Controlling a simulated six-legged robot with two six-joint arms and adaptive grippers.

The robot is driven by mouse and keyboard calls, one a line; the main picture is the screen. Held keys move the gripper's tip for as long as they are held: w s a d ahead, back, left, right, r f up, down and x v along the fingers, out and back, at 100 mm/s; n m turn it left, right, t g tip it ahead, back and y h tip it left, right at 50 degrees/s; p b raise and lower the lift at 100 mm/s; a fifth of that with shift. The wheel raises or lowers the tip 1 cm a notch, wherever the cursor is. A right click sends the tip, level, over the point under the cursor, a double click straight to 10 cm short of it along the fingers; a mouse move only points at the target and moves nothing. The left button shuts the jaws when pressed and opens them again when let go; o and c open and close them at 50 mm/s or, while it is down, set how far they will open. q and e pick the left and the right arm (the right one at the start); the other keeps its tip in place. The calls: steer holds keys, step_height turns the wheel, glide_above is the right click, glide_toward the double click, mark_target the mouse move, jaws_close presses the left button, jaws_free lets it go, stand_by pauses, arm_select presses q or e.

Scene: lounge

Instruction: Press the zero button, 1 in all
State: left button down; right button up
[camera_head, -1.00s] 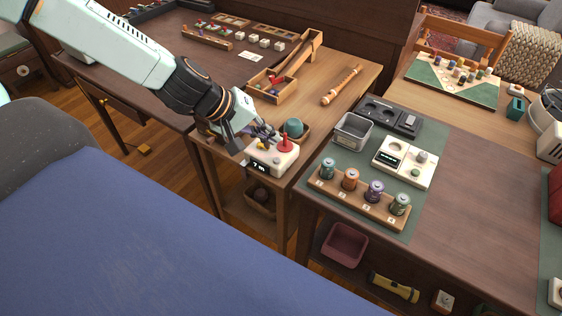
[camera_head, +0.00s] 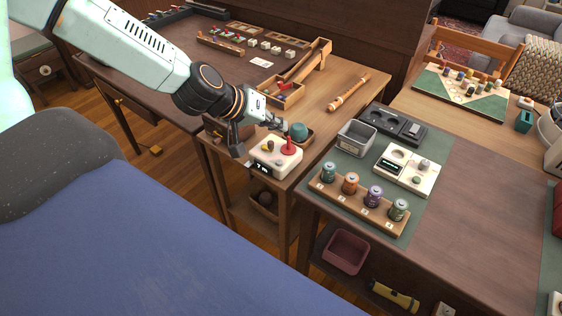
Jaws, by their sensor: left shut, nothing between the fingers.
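A white box device (camera_head: 274,155) with a dark display, a red knob (camera_head: 288,146) and a small yellow button (camera_head: 267,146) sits at the front of the small wooden side table. The display (camera_head: 262,170) reads something like "7 m", though it is small. I cannot read any label that says which control is the zero button. My left gripper (camera_head: 262,123) is shut and empty, just above and behind the device, apart from the yellow button. My right gripper is out of view.
A teal round object (camera_head: 299,132) stands right behind the device.

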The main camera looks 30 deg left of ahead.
arm_select(q)
steer(key=b, duration=0.5)
glide_above(276, 163)
steer(key=f, duration=0.5)
steer(key=shift+s+d+f, duration=0.1)
steer(key=shift+d, duration=0.15)
steer(key=f+b, duration=0.2)
steer(key=shift+a+f+b, duration=0.25)
steer(key=shift+f+b, duration=0.05)
steer(key=shift+d+f+b, duration=0.2)
steer(key=shift+f+b, duration=0.35)
steer(key=shift+b, duration=0.05)
steer(key=shift+a, duration=0.15)
steer(key=shift+f, duration=0.1)
